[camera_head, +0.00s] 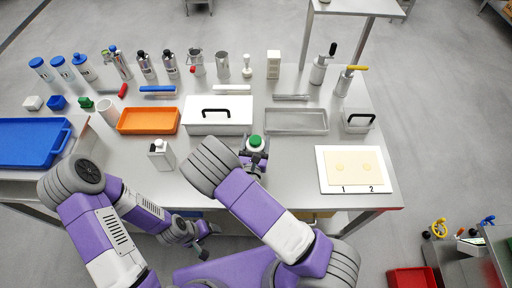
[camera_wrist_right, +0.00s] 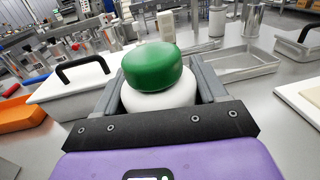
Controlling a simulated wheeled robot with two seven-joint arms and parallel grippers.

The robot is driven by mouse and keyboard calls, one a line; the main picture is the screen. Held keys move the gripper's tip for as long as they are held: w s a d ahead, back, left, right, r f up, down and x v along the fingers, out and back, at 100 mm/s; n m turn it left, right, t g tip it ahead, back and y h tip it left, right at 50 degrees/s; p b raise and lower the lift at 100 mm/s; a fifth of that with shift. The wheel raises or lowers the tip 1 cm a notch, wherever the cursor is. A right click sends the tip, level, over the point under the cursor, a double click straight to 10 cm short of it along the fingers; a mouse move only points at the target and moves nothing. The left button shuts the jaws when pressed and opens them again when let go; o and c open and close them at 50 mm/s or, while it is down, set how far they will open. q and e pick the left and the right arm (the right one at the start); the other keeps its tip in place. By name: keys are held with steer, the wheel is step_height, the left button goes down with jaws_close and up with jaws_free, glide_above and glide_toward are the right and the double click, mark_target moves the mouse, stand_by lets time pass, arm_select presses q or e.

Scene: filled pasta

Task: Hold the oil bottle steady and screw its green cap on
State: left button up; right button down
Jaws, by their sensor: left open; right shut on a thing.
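In the right wrist view the green cap (camera_wrist_right: 152,67) sits above the white part (camera_wrist_right: 160,98), which is between the fingers; the cap is apart from the bottle. My left gripper (camera_head: 206,241) is open and empty at the table's front edge, below and right of the bottle, not touching it.
Behind stand an orange tray (camera_head: 133,130), a white lidded box (camera_head: 218,128) and a metal tray (camera_head: 323,121). A blue tray (camera_head: 62,150) is at left, a white board (camera_head: 327,185) at right. Several bottles line the back. The table around the white bottle is clear.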

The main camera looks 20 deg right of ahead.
steer(key=shift+f+b, duration=0.4)
steer(key=shift+f, duration=1.4)
steer(key=shift+f, duration=0.2)
steer(key=shift+c, duration=0.3)
jaws_free()
steer(key=shift+r, duration=0.1)
